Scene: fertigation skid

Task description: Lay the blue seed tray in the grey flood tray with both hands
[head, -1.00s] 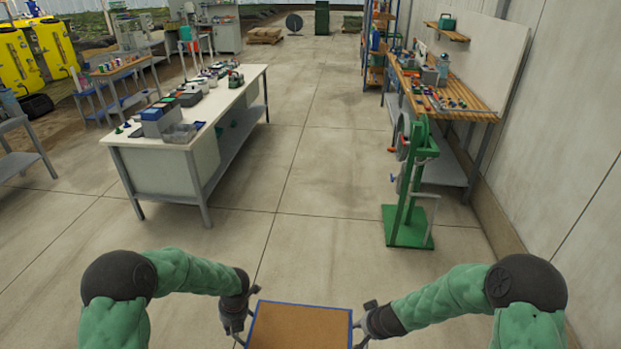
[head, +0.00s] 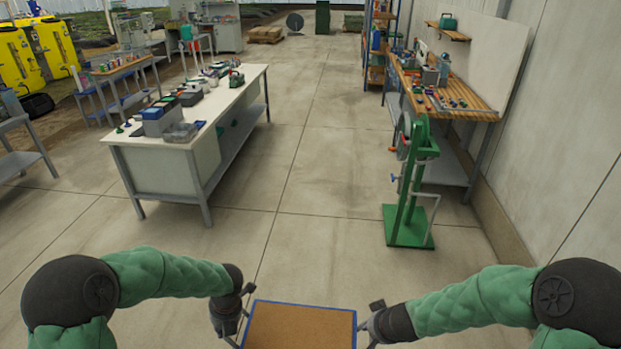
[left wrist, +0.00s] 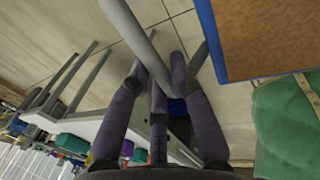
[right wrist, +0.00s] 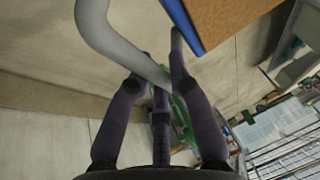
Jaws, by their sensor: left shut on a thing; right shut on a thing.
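The blue seed tray (head: 301,326), with a brown fill and a blue rim, is at the bottom of the head view, held up between my two hands. Its near part is cut off by the frame. My left gripper (head: 238,326) is at its left side, and my right gripper (head: 373,328) at its right side. In the left wrist view my left gripper (left wrist: 158,72) is shut on a grey bar beside the tray (left wrist: 220,40). In the right wrist view my right gripper (right wrist: 157,75) is shut on a similar grey bar. I cannot make out the grey flood tray.
A long white table (head: 225,112) with boxes and small items stands ahead left. A green stand (head: 408,200) is ahead right, before a wooden workbench (head: 460,95) along the wall. Bare concrete floor (head: 300,230) lies open between them.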

